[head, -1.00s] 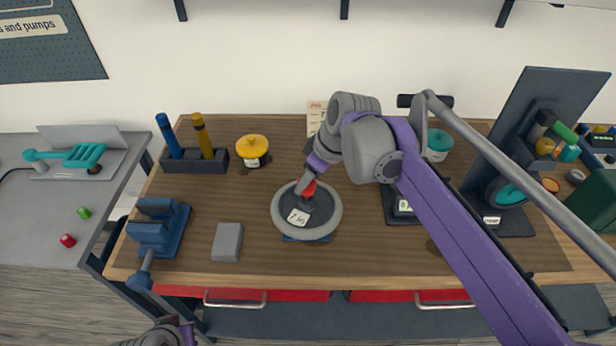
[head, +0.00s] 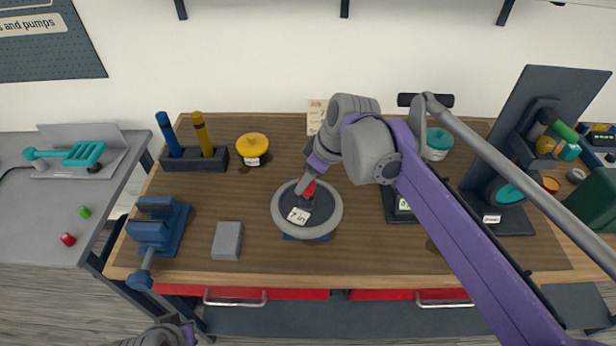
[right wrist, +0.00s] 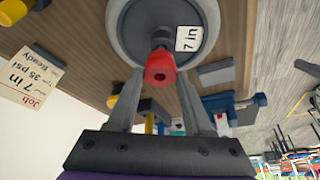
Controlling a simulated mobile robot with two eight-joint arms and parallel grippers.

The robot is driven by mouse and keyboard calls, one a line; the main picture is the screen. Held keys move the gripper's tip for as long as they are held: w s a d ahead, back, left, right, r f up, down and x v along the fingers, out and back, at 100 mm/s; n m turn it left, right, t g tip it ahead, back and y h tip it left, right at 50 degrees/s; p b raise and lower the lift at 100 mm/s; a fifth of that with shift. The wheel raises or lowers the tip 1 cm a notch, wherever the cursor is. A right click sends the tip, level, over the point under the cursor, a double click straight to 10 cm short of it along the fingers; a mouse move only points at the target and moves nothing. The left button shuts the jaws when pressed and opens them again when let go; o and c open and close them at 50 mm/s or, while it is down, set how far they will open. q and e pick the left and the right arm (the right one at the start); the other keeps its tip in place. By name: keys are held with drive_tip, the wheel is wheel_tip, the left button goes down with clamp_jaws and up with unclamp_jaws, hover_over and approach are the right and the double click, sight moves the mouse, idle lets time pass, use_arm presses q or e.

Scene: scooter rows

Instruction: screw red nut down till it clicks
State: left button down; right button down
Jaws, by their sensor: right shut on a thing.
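The red nut (head: 309,189) sits at the hub of a grey wheel (head: 336,208) with a dark centre and a "7 in" tag. In the right wrist view the nut (right wrist: 160,68) is on a dark stem over the wheel (right wrist: 122,25), between my two fingers. My right gripper (head: 306,186) reaches down to the hub and is shut on the nut; its fingers (right wrist: 160,80) flank it in the wrist view. The wheel rests on a blue support (head: 308,239), mostly hidden. Part of my left arm's end (head: 172,334) shows at the bottom edge; its jaws are unclear.
A blue vise (head: 157,232) and grey block (head: 227,241) stand left of the wheel. A yellow pot (head: 252,147) and a holder with blue and orange handles (head: 195,160) stand behind. A dark scale-like device (head: 402,207) is at right, partly under my arm.

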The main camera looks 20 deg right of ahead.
drive_tip(key=shift+f+b, duration=0.45)
drive_tip(key=shift+f, duration=0.5)
drive_tip(key=shift+c, duration=1.1)
unclamp_jaws()
drive_tip(key=v, duration=1.1)
drive_tip(key=shift+p, duration=0.4)
drive_tip(key=shift+f, duration=0.1)
